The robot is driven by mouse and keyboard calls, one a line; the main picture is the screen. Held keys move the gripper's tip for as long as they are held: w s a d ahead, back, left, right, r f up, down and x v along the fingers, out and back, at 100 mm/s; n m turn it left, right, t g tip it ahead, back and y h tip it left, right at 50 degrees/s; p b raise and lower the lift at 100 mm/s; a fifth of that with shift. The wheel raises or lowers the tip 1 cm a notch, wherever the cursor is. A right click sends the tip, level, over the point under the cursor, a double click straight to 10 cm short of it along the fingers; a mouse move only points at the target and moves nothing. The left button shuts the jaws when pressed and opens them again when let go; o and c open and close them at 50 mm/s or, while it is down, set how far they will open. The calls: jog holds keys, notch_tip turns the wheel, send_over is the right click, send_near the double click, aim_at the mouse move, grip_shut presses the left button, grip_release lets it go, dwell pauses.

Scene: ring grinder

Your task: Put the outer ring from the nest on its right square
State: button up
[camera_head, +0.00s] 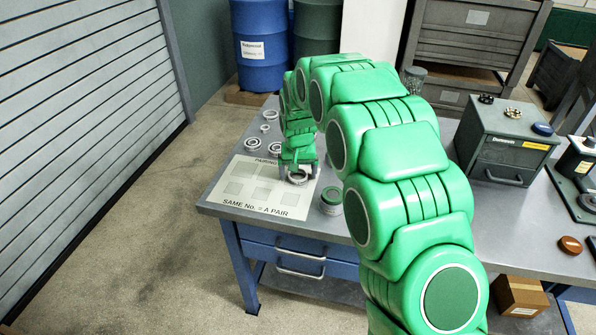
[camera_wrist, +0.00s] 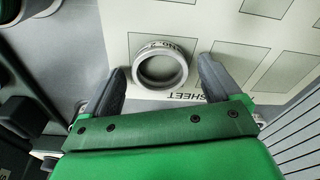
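A pale metal outer ring (camera_wrist: 160,66) lies flat on the pairing sheet (camera_head: 258,206), near the printed word SHEET. Markings show on its rim, too small to read fully. The ring also shows in the head view (camera_head: 298,179), under my gripper (camera_head: 299,166). In the wrist view my gripper (camera_wrist: 160,72) is open, one finger on each side of the ring, with a gap on both sides. Printed grey squares (camera_wrist: 298,71) lie beside the ring on the sheet. I cannot identify the nest in these views.
Several other rings (camera_head: 253,143) stand on the bench behind the sheet. A round green-topped container (camera_head: 331,198) is right of the sheet. A grey drawer cabinet (camera_head: 504,140) and a dark machine (camera_head: 578,175) occupy the bench's right part.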

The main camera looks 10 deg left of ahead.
jog(key=shift+r, duration=0.15)
notch_tip(320, 180, up, 12)
jog(key=s, duration=0.1)
jog(key=s+d+r+m, duration=0.1)
jog(key=s+d+r, duration=0.25)
jog(key=d, duration=0.35)
jog(key=s+d+r, duration=0.2)
jog(key=s+d, duration=0.3)
jog(key=d, duration=0.2)
jog(key=s+d+r+m+g, duration=0.1)
jog(key=s+d, duration=0.7)
jog(key=s, duration=0.4)
jog(key=s+d+r+m+g, duration=0.1)
jog(key=s+d+r, duration=0.1)
jog(key=s+d, duration=0.75)
jog(key=s+d+f+g, duration=0.1)
jog(key=s+d+f, duration=0.1)
jog(key=s, duration=1.2)
jog(key=shift+s+f, duration=0.4)
